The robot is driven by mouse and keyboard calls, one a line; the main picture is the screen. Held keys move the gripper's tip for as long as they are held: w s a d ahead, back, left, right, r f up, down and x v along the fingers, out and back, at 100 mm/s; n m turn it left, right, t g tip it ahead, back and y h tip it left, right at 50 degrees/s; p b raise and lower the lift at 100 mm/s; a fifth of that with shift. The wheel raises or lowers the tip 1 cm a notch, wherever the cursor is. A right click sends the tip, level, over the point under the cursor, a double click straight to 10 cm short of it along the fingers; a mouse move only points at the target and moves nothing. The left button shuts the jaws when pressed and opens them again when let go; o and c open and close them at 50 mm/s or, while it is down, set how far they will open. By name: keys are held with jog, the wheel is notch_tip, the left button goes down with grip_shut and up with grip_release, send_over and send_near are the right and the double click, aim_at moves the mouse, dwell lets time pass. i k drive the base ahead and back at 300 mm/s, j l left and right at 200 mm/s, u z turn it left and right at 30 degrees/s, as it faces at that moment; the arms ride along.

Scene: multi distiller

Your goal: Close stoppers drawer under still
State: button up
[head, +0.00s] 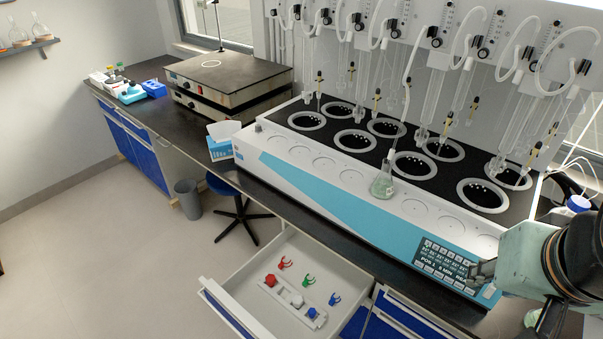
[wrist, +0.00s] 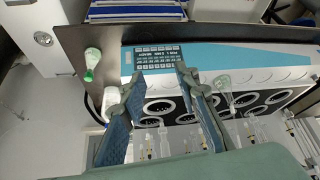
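The stoppers drawer (head: 232,312) stands pulled out below the still (head: 330,185) in the head view. Its white interior holds a rack (head: 293,303) with red, white and blue stoppers. Red, green and blue clips (head: 307,280) lie beside the rack. My gripper (head: 482,272) is at the right end of the still, by its control panel (head: 445,262), to the right of the drawer and apart from it. In the wrist view my gripper (wrist: 156,84) has its two fingers spread with nothing between them. The still's panel (wrist: 158,57) shows beyond the fingertips.
Closed blue-fronted drawers (head: 400,315) are right of the open one. A stool (head: 235,205) and grey bin (head: 188,198) stand on the floor to the left. A flask (head: 383,184) sits on the still. Floor before the drawer looks clear.

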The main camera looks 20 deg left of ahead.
aim_at(254, 310)
jog(key=u, duration=2)
jog(key=i+l, duration=0.05)
